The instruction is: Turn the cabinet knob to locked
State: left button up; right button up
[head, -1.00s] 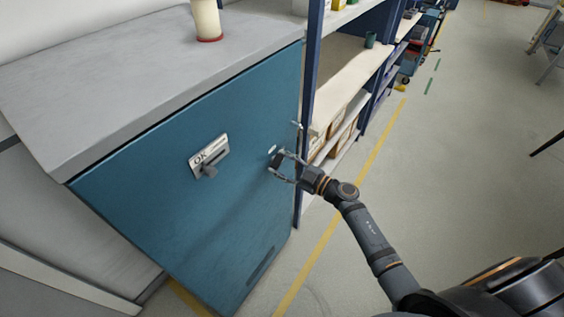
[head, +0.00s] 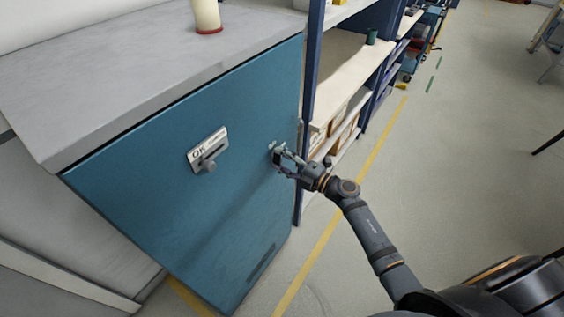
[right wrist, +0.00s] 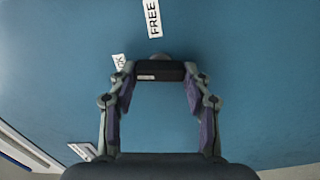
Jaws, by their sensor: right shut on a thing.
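The blue cabinet door (head: 150,195) carries a dark knob near its right edge. In the right wrist view the knob (right wrist: 160,72) is a black bar lying across the picture between my fingertips. My right gripper (head: 279,157) is shut on it; it also shows in the right wrist view (right wrist: 160,80), one finger at each end of the bar. A white FREE label (right wrist: 152,18) is just above the knob. A second white label (right wrist: 118,62) is partly hidden beside the left finger. My left gripper is not in view.
A plate marked OK (head: 207,149) with a grey handle is on the door left of the knob. A cream cylinder with a red base (head: 207,18) stands on the grey top. Shelving (head: 345,75) adjoins on the right. Open floor (head: 460,170) lies right of my arm.

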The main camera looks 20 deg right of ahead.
jog(key=shift+f+n, duration=0.1)
jog(key=shift+n, duration=0.7)
jog(key=shift+b, duration=0.3)
jog(key=o, duration=1.2)
jog(key=shift+c, duration=0.2)
jog(key=v, duration=1.2)
